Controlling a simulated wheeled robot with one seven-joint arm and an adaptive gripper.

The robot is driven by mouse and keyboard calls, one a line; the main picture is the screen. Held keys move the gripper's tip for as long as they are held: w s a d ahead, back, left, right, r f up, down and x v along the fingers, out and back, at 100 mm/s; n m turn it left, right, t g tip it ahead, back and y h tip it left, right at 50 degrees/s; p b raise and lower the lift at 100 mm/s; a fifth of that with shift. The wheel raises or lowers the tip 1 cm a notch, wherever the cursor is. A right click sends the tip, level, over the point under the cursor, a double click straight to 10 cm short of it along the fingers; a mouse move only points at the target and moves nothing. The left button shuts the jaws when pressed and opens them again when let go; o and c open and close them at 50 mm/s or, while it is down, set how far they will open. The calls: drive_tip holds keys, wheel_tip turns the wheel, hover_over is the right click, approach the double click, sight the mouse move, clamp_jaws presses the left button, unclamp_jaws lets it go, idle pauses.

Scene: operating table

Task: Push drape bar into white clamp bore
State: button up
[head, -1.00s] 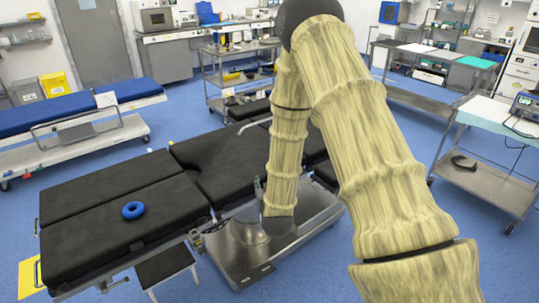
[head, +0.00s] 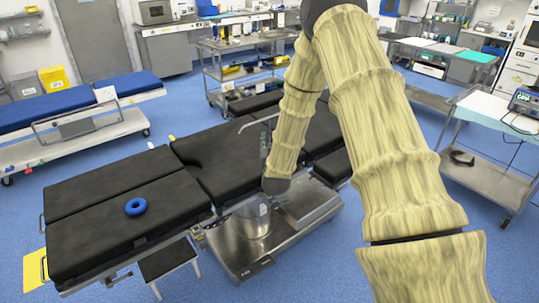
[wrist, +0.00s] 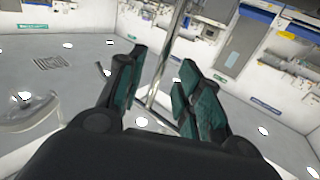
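A thin bent metal bar (head: 252,122), which looks like the drape bar, stands out over the black operating table. In the wrist view a shiny bar (wrist: 166,60) runs through the gap between my fingers. My gripper (wrist: 160,80) has its two dark fingers with teal pads spread apart, with space showing beside the bar; I see no clear grip. In the head view my gripper (head: 265,142) is small, pointing up beside my forearm near the bar. I cannot make out the white clamp or its bore for certain; a small pale piece (head: 171,138) sits on the table's far edge.
The operating table (head: 90,200) bears a blue ring (head: 136,207). Its metal base (head: 240,240) and a black step stool (head: 165,259) stand close to my arm. A blue-topped stretcher (head: 50,115) is at left, a steel cart (head: 500,165) at right. Blue floor is clear in front.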

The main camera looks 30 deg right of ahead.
sight(270, 136)
drive_tip(key=shift+p+x, duration=0.8)
drive_tip(key=shift+x, duration=1.3)
clamp_jaws()
